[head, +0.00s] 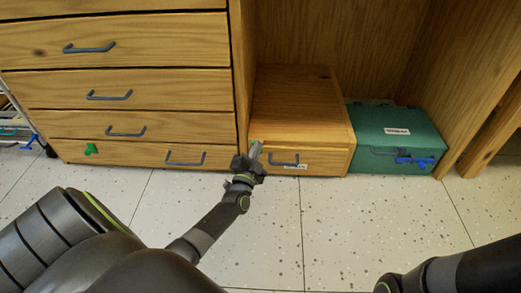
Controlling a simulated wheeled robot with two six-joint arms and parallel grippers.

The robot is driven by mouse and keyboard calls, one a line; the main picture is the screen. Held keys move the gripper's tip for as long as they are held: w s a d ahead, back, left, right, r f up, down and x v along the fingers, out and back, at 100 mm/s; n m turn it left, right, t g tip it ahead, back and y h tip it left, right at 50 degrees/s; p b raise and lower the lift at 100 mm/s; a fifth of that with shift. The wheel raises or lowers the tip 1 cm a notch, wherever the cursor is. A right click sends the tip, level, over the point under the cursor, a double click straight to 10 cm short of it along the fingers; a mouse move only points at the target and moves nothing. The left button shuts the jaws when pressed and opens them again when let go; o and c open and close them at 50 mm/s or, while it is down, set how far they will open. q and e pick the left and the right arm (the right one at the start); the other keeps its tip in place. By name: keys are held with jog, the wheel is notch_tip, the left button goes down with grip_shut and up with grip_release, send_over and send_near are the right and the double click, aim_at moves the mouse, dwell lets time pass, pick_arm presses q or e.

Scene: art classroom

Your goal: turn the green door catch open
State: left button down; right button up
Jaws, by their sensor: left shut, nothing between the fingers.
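The green door catch (91,149) is a small knob-like piece at the left end of the lowest wooden front (135,155) of the cabinet. That front also has a grey bar handle (186,160) and looks closed. My left gripper (256,150) is shut and empty. It is well to the right of the catch, in front of the left edge of a small wooden box, and whether it touches the box I cannot tell. My right arm shows only at the bottom right corner, and its gripper is not in view.
The small wooden box (300,95) has a grey handle and a label. A green case (385,155) with a blue latch (415,161) stands right of it. Drawers with grey handles (89,48) are above the catch. The speckled tile floor (340,220) in front is clear.

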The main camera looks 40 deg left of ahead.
pick_arm(q)
jog(key=shift+a+n+y, duration=0.15)
jog(key=shift+n+y, duration=0.45)
jog(key=shift+n, duration=0.5)
jog(key=shift+s+a+f+n+y+p, duration=0.15)
jog(key=shift+n+y, duration=0.4)
jog(key=shift+n, duration=0.9)
jog(key=shift+s+a+f+n+y+p, duration=0.15)
jog(key=shift+n+y, duration=0.45)
jog(key=shift+n, duration=0.8)
jog(key=shift+s+a+n+y+p, duration=0.2)
jog(key=shift+n+y, duration=0.35)
jog(key=shift+n, duration=0.9)
jog(key=shift+w+n+g, duration=0.15)
jog(key=shift+n+g, duration=0.15)
jog(key=shift+n, duration=0.1)
